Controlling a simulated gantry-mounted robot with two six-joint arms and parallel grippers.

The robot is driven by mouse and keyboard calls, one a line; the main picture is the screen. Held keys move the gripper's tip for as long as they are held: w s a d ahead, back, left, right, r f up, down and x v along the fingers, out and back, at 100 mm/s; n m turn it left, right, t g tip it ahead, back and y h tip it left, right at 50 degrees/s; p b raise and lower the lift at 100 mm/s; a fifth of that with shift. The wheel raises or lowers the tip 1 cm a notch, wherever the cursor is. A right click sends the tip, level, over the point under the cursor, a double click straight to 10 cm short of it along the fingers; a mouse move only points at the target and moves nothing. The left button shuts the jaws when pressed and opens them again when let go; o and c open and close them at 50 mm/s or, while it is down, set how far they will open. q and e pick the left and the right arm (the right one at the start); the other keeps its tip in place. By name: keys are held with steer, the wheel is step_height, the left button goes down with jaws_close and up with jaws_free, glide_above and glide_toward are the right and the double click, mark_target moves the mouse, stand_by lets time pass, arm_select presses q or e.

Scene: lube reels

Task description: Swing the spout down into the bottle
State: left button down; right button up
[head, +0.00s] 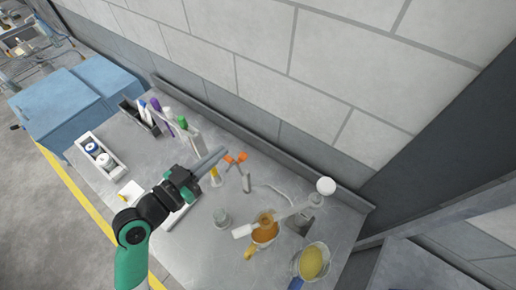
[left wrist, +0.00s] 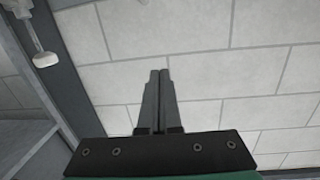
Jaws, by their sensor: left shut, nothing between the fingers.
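My left gripper (head: 222,151) is shut and empty, held above the back middle of the bench in the head view. Its two grey fingers lie together and also show in the left wrist view (left wrist: 158,88), against the wall. An orange-handled fitting (head: 236,158) shows just beyond the fingertips; I cannot tell whether they touch. A grey post (head: 247,183) stands below it. A small clear container (head: 222,217), possibly the bottle, stands on the bench. I cannot tell for sure which part is the spout. My right gripper is not in view.
A white ball-topped piece (head: 326,186) and a yellow-filled bucket (head: 311,262) stand at the right. A rack of bottles (head: 186,132) stands at the back, and a white tray (head: 122,168) at the left. The wall rises behind the bench.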

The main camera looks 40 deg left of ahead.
mark_target(226, 160)
arm_select(q)
step_height(226, 160, down, 5)
steer(key=s+a+n+y+b, duration=0.1)
steer(key=s+a, duration=0.1)
steer(key=s, duration=0.1)
steer(key=shift+g, duration=0.4)
steer(key=w+f, duration=0.1)
steer(key=w, duration=0.1)
steer(key=w+f, duration=0.1)
steer(key=w, duration=0.2)
steer(key=w+f+p, duration=0.1)
steer(key=w, duration=0.1)
steer(key=shift+w+a+f, duration=0.15)
steer(key=shift+w+f, duration=0.2)
steer(key=shift+f, duration=0.05)
steer(key=shift+s+f, duration=0.15)
steer(key=shift+s, duration=0.1)
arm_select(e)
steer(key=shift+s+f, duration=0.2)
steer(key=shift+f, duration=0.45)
